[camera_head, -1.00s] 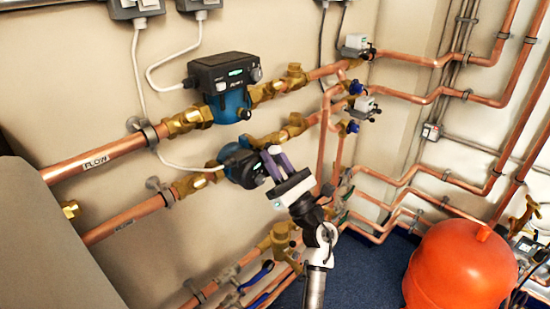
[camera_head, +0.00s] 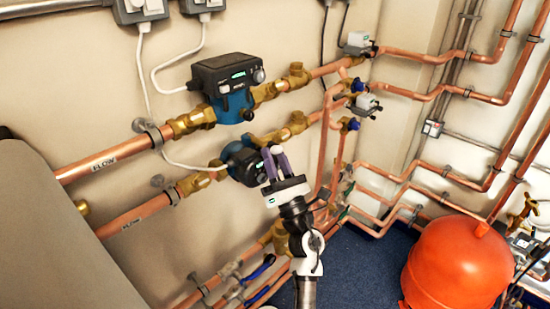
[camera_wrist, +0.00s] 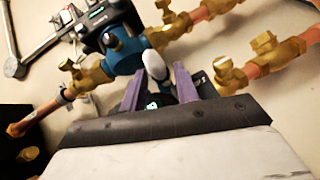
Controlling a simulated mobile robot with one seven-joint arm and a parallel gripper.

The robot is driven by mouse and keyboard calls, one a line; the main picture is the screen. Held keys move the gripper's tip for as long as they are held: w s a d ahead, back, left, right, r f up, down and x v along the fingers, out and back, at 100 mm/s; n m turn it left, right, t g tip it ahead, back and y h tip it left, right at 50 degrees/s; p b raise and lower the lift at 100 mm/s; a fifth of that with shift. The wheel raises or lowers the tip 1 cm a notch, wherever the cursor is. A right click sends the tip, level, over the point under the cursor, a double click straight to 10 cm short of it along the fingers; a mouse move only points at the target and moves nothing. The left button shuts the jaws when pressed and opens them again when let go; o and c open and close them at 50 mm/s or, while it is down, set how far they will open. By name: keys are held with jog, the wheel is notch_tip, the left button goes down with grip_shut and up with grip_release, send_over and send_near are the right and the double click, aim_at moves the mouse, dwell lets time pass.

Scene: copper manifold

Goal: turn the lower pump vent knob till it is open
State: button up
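The lower pump (camera_head: 241,162) has a blue body and dark head and sits on the lower copper pipe, partly hidden by my fingers. My gripper (camera_head: 273,150) is at the right front of its head, with its two purple fingers spread. In the wrist view, a grey oval knob (camera_wrist: 156,66), apparently the lower pump's vent knob, shows between the fingertips (camera_wrist: 158,70) with gaps at both sides. Below it, the pump's dark head has a lit green display (camera_wrist: 153,105).
The upper pump (camera_head: 236,88), with its own grey knob (camera_head: 258,75), is close above my gripper. Brass valves (camera_head: 295,122) and copper pipes (camera_head: 333,160) are nearby on the right. A red tank (camera_head: 455,265) stands at lower right. Blue floor (camera_head: 355,265) lies between.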

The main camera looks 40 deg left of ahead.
jog(key=b+v, duration=0.6)
jog(key=v, duration=0.7)
jog(key=shift+d+f, duration=0.2)
jog(key=shift+d, duration=0.15)
